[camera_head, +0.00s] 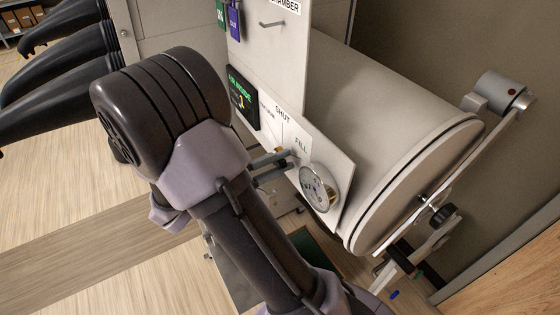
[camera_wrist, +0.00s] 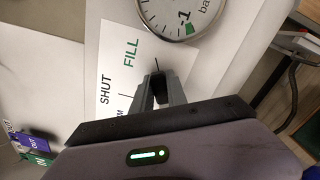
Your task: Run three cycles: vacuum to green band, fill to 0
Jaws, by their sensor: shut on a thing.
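The valve panel (camera_head: 292,133) on the chamber's front carries the words SHUT, FILL and a partly hidden vacuum label. It also shows in the wrist view (camera_wrist: 112,62). My gripper (camera_wrist: 158,92) is shut on a small black valve handle (camera_wrist: 159,84), whose tip lies close to the tick mark beside FILL. In the head view my gripper (camera_head: 275,165) reaches the panel, and the handle is mostly hidden. The round gauge (camera_head: 318,188) sits beside it. In the wrist view the gauge (camera_wrist: 172,14) shows "-1" and a green band; its needle cannot be read.
A large pale cylindrical chamber (camera_head: 385,115) has a round door with a black knob (camera_head: 441,214) at right. A dark display (camera_head: 241,97) shows green text and a yellow digit. Green and purple tags (camera_head: 235,20) hang above. Black gloves (camera_head: 60,60) stick out at upper left.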

